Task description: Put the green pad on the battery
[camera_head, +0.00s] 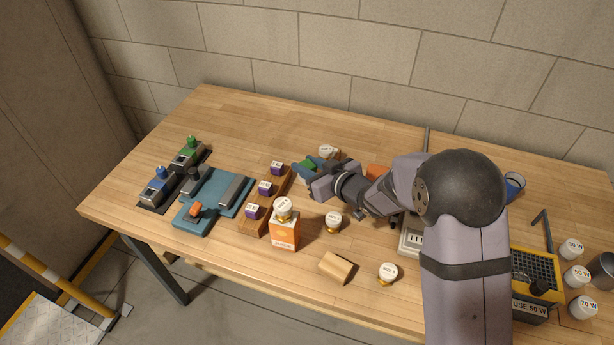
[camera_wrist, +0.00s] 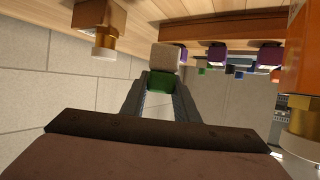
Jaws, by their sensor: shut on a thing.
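My gripper (camera_head: 308,174) is above the table, left of the arm, behind the orange box. It is shut on a green piece, which I take for the green pad (camera_wrist: 158,82); its green also shows in the head view (camera_head: 309,163). A pale block (camera_wrist: 165,57) shows right against the green piece in the wrist view; I cannot tell whether they are joined. Nothing in view is clearly marked as the battery. Several purple, white-labelled blocks (camera_head: 265,188) stand on a wooden strip left of my gripper.
An orange box (camera_head: 284,231) with a white-topped bulb stands in front. A blue board (camera_head: 226,185) and two devices with green (camera_head: 192,140) and blue (camera_head: 160,171) knobs are at left. The back left table is clear.

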